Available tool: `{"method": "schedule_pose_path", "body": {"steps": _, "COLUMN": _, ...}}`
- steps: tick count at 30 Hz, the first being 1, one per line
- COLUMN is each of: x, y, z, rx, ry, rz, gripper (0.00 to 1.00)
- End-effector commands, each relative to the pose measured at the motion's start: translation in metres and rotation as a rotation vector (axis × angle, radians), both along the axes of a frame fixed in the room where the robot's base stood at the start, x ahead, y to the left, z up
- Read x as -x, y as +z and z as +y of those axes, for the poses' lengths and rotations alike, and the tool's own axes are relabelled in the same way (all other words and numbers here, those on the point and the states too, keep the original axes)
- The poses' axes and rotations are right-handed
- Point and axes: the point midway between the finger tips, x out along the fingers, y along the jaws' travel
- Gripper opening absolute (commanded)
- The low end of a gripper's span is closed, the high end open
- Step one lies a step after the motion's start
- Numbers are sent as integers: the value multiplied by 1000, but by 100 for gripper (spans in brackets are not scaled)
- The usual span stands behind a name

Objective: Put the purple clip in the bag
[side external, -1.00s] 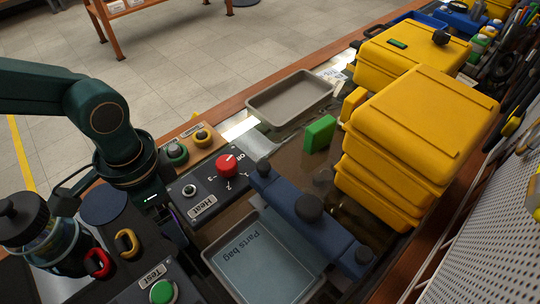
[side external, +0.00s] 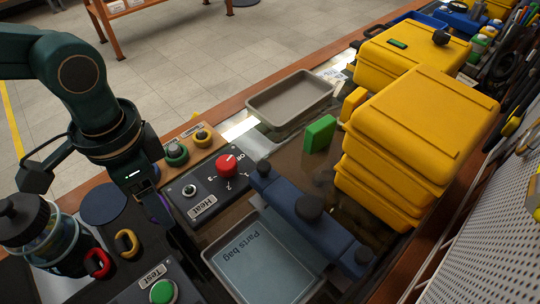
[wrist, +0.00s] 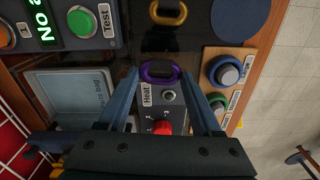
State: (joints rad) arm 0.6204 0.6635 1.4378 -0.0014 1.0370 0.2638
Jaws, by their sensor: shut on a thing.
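The purple clip (wrist: 160,78) is a small ring between the two fingertips of my gripper (wrist: 160,70) in the wrist view. My gripper is shut on it. In the side external view my gripper (side external: 168,218) hangs at the left edge of the Heat panel, and a bit of the purple clip (side external: 157,208) shows beside the fingers, partly hidden. The bag is a flat, pale blue sheet marked "Parts bag" (side external: 262,255), lying in a grey tray (side external: 222,272) to the right of my gripper. The bag also shows at the left of the wrist view (wrist: 87,88).
The Heat panel (side external: 207,190) with its red knob (side external: 227,166) stands between my gripper and the green block (side external: 320,134). A dark blue bar (side external: 300,217) crosses the bag tray's far side. Red (side external: 97,263) and yellow (side external: 126,243) clips lie at left.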

Motion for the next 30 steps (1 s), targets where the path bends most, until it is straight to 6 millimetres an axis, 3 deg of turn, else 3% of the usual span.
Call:
{"method": "schedule_pose_path", "body": {"steps": 9, "x": -16, "y": 42, "z": 73, "rx": -1, "ry": 11, "rz": -2, "gripper": 13}}
{"method": "schedule_pose_path", "body": {"steps": 15, "x": -21, "y": 59, "z": 101, "rx": -2, "ry": 6, "rz": 1, "gripper": 13}}
{"method": "schedule_pose_path", "body": {"steps": 21, "x": -24, "y": 74, "z": 111, "rx": -2, "ry": 3, "rz": -2, "gripper": 13}}
{"method": "schedule_pose_path", "body": {"steps": 30, "x": -24, "y": 104, "z": 112, "rx": -2, "ry": 2, "rz": -2, "gripper": 13}}
